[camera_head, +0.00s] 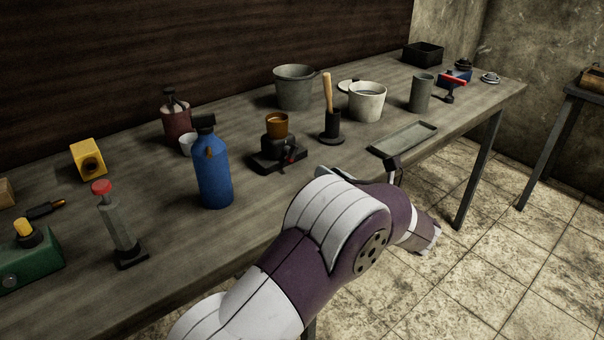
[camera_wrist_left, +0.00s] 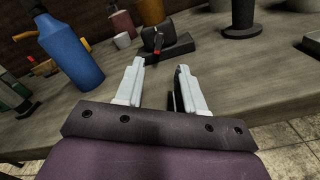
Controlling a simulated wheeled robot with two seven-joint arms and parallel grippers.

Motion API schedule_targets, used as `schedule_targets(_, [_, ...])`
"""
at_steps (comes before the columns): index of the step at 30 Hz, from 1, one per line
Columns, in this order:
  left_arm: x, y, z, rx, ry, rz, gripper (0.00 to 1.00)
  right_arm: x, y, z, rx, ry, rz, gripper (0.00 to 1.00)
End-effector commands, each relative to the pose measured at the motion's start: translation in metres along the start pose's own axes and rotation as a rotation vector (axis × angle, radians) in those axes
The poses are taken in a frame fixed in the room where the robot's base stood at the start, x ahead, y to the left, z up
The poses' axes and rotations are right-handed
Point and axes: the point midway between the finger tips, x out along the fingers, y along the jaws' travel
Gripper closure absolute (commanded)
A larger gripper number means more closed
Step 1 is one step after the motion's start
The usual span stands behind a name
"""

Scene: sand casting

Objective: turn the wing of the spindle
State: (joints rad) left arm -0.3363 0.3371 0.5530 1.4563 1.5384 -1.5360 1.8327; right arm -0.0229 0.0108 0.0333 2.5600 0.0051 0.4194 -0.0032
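A small dark device (camera_head: 272,160) on a flat black base stands on the bench, with a short red-marked lever (camera_head: 291,152) on its front. It is the likeliest spindle, but its wing is too small to tell clearly. It also shows in the left wrist view (camera_wrist_left: 176,48), beyond the fingertips. A copper-coloured cup (camera_head: 277,124) shows at its top or just behind it. My left gripper (camera_wrist_left: 160,67) is open and empty, its two pale fingers apart, short of the device. In the head view my arm hides most of this gripper. My right gripper is not in view.
A blue bottle (camera_head: 214,174) stands left of the device. A wooden-handled rammer (camera_head: 330,115), a pale bucket (camera_head: 367,102) and a shallow tray (camera_head: 403,138) are to the right. The bench (camera_head: 180,260) is bare in front of the device.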

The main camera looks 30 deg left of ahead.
Motion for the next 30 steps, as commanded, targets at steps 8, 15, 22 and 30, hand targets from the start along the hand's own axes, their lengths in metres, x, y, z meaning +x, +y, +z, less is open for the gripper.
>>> schedule_targets(8, [0.07, 0.002, 0.001, 0.007, 0.002, 0.004, 0.62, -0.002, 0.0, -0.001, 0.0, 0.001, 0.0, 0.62])
schedule_targets(15, [0.111, 0.001, 0.001, 0.009, -0.001, 0.002, 0.62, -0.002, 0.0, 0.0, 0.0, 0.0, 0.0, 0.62])
schedule_targets(22, [0.119, 0.001, 0.001, 0.01, -0.002, -0.001, 0.62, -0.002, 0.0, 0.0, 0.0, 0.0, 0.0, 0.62])
schedule_targets(30, [0.118, 0.001, 0.001, 0.01, -0.002, -0.001, 1.0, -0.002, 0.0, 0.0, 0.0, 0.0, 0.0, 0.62])
